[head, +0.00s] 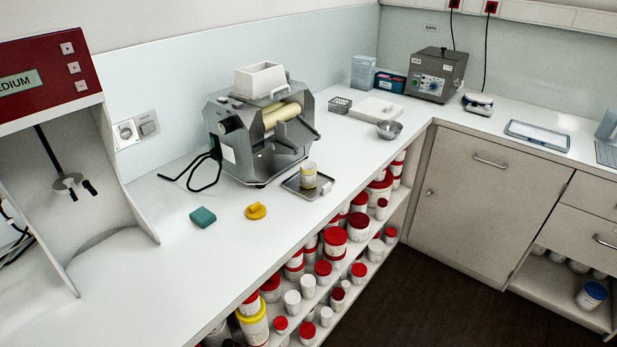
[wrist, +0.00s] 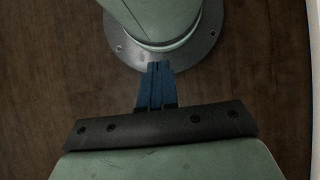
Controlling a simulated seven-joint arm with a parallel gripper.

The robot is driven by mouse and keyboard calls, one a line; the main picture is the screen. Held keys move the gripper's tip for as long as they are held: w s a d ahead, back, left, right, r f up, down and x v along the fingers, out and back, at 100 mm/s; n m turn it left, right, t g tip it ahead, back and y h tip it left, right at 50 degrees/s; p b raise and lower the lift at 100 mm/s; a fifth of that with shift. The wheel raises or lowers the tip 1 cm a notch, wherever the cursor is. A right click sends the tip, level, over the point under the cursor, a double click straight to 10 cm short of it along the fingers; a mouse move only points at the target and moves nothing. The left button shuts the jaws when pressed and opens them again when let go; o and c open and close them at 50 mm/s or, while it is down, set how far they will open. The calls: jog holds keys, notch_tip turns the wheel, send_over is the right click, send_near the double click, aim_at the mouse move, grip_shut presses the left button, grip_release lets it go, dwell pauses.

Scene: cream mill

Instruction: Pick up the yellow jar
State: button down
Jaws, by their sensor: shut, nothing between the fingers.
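A large white jar with a yellow band round its top (head: 253,324) stands on the lower shelf under the counter in the head view, at the bottom edge of the picture. A small white jar with a yellowish label (head: 308,177) stands upright on a metal tray (head: 293,186) in front of the mill. A yellow lid-like piece (head: 256,211) lies on the counter. My gripper (wrist: 157,68) shows in the wrist view with its blue fingers together and empty, above the dark wood floor and my own base. It is not in the head view, away from all the jars.
The grey roller mill (head: 262,135) stands on the white counter (head: 160,285), with a cable at its left. A teal block (head: 203,217) lies on the counter. Several red-lidded jars (head: 334,237) crowd the shelves below. A red-topped stirrer (head: 50,65) stands left. The front-left counter is clear.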

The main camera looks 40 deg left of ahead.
jog(key=shift+c, duration=1.3)
grip_release()
